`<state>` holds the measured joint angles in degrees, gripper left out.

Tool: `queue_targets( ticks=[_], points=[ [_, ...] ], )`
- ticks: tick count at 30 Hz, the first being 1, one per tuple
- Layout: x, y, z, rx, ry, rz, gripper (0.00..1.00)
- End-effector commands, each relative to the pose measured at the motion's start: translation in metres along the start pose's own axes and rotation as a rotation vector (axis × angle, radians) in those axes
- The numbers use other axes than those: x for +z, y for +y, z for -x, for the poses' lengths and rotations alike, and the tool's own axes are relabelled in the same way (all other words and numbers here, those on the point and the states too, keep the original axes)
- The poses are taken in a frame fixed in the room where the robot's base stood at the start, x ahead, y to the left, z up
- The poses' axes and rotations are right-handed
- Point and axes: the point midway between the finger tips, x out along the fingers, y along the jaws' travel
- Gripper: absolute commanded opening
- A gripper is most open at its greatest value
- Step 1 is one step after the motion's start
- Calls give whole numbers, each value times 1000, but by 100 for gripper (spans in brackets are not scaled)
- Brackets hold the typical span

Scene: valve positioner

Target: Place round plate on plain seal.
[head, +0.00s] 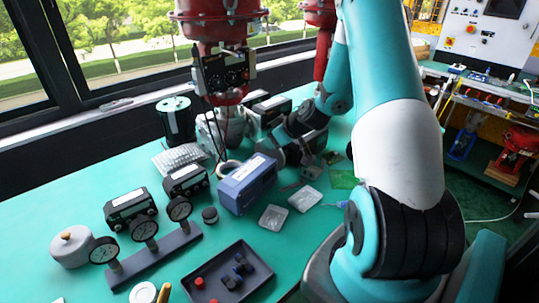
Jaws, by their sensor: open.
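My gripper (311,164) is low over the back right of the teal table, beside a blue-grey box; it is open, though its fingertips are small and partly hidden. A white round disc (143,292), possibly the round plate, lies at the front edge, cut by the picture's bottom. A pale ring (228,168) lies behind the blue-grey box, partly hidden. I cannot tell whether it is the plain seal. Two grey square plates with rounded corners (273,217) (305,198) lie flat in front of my gripper. My gripper is apart from the white disc.
The blue-grey box (247,183) stands left of my gripper. A dark tray (263,270) holds red and dark blue parts. A gauge stand (155,257), grey pot (71,246) and green board (343,179) also stand or lie here.

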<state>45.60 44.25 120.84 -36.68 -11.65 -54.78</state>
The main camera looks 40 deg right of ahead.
Motion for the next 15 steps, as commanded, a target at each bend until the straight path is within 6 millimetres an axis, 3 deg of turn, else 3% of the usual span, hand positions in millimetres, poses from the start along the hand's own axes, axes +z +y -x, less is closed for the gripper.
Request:
queue_targets(
  ticks=[4,9,10,15],
  points=[
    [0,0,0,0,0,0,40],
    [0,0,0,0,0,0,4],
    [0,0,0,0,0,0,0],
    [0,0,1,0,1,0,0]
  ],
)
